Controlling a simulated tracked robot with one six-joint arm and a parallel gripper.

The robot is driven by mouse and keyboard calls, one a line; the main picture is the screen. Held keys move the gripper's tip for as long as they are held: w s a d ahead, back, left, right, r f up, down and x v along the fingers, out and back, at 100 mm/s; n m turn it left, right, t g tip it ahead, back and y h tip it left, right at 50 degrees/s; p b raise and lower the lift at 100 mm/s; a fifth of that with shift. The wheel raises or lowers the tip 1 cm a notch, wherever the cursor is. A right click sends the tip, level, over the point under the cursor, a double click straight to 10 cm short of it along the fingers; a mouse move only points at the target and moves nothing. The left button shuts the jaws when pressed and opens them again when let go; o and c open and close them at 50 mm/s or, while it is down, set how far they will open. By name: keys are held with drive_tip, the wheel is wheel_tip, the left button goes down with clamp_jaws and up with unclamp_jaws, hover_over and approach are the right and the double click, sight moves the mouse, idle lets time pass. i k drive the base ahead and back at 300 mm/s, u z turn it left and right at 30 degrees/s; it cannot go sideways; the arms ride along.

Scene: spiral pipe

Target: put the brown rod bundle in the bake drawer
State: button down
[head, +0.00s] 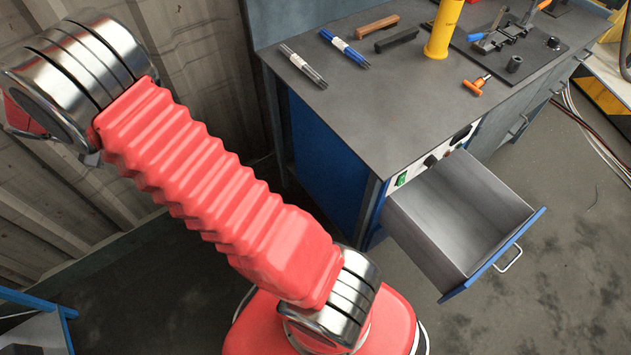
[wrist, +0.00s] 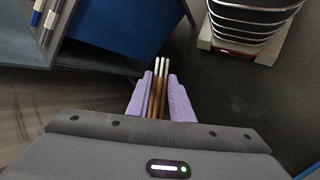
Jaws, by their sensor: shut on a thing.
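The brown rod bundle (wrist: 158,94) shows in the wrist view as thin brown rods with pale tips. My gripper (wrist: 161,82) is shut on it, with one lilac finger on each side. The pale ends stick out past the fingers, and the rear of the bundle is hidden by the gripper body. In the head view, the bake drawer (head: 452,208) is pulled out from the bench front, and its grey inside looks empty. The gripper and the brown bundle are not in the head view.
The grey bench top (head: 400,105) carries a grey rod bundle (head: 303,65), a blue rod bundle (head: 344,48), a yellow cylinder (head: 443,28) and an orange-handled tool (head: 478,85). A corrugated wall (head: 200,60) stands at the left. The floor right of the drawer is clear.

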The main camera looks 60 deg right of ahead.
sight(440, 225)
drive_tip(key=u, duration=0.7)
drive_tip(key=k, duration=1.05)
drive_tip(key=z, duration=0.85)
